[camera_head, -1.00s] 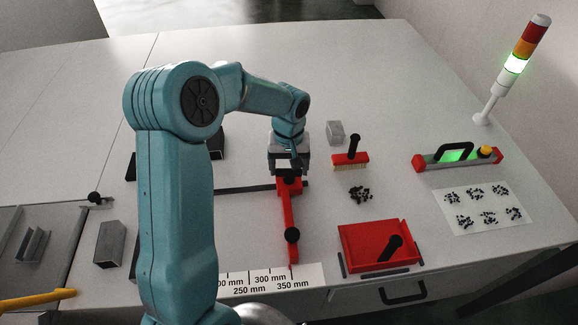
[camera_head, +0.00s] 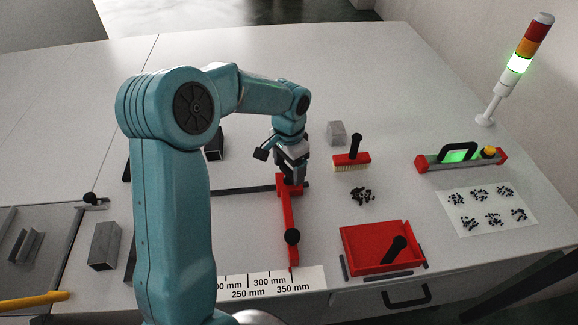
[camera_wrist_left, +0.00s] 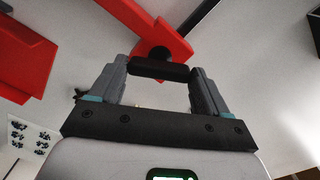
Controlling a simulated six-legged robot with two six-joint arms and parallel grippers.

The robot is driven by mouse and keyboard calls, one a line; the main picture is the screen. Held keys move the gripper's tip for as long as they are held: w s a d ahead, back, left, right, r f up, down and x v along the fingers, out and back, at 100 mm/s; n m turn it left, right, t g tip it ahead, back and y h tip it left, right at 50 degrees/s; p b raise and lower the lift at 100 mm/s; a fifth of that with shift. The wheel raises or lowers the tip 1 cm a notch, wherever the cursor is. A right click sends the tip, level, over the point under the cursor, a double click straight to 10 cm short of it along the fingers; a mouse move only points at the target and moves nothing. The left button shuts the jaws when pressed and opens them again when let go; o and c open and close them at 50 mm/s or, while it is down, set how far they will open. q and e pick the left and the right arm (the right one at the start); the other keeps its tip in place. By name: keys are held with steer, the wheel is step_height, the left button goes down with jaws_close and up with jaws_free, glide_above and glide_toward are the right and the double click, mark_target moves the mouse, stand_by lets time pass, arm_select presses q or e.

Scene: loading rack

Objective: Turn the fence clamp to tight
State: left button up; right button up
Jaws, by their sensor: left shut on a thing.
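The red fence (camera_head: 287,218) lies lengthwise on the table, with a black knob (camera_head: 292,236) near its front end. Its far end meets a dark rail. My left gripper (camera_head: 291,177) is at that far end, pointing down. In the left wrist view, the fence clamp's black bar handle (camera_wrist_left: 160,70) sits between the two fingertips, and the gripper is shut on it. The handle stands on a round black pivot on the red fence (camera_wrist_left: 170,36). In the head view, the gripper mostly hides the clamp. My right gripper is not in view.
A scale strip (camera_head: 270,284) lies at the fence's front end. Right of the fence are a red tray (camera_head: 370,238), a brush (camera_head: 352,159), black bits (camera_head: 362,195) and a grey block (camera_head: 337,133). A signal tower (camera_head: 515,75) glows green at the back right.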

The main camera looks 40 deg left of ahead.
mark_target(289, 170)
arm_select(q)
steer(key=m, duration=0.5)
steer(key=shift+r+m, duration=0.1)
steer(key=shift+m, duration=0.6)
steer(key=o, duration=1)
step_height(289, 170, up, 16)
steer(key=shift+r+b, duration=0.2)
steer(key=shift+b, duration=0.15)
steer(key=shift+f, duration=0.1)
